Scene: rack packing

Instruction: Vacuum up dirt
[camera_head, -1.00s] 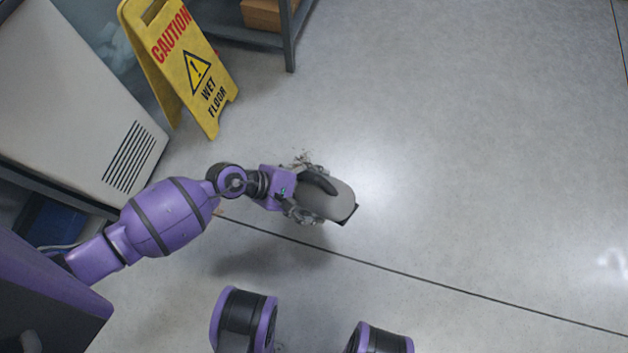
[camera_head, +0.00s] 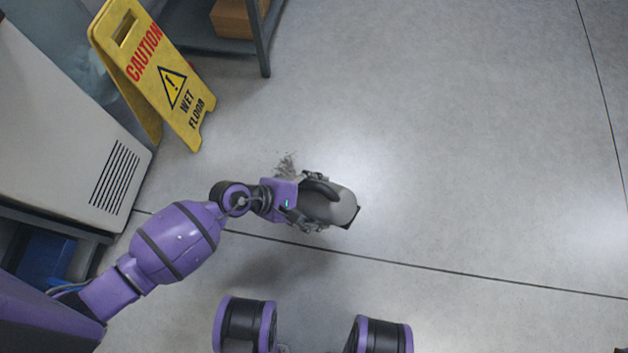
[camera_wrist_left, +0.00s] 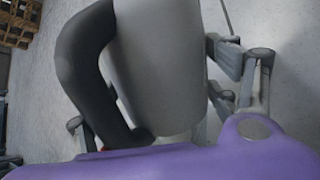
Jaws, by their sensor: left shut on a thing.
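My left gripper (camera_head: 314,202) is shut on a grey handheld vacuum (camera_head: 340,208) with a dark handle. The vacuum is held over the grey floor, with its dark nozzle end pointing right; I cannot tell whether it touches the floor. In the left wrist view the vacuum (camera_wrist_left: 160,65) fills the middle, with its black handle (camera_wrist_left: 85,70) on the left and a gripper finger (camera_wrist_left: 235,75) on the right. A small patch of dirt (camera_head: 286,163) lies on the floor just above and left of the vacuum in the head view. My right gripper is not in view.
A yellow wet-floor sign (camera_head: 160,75) stands at the upper left. A metal shelf (camera_head: 262,45) with a cardboard box (camera_head: 238,17) is behind it. A white cabinet (camera_head: 60,130) stands at the left. The floor (camera_head: 450,130) to the right is clear.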

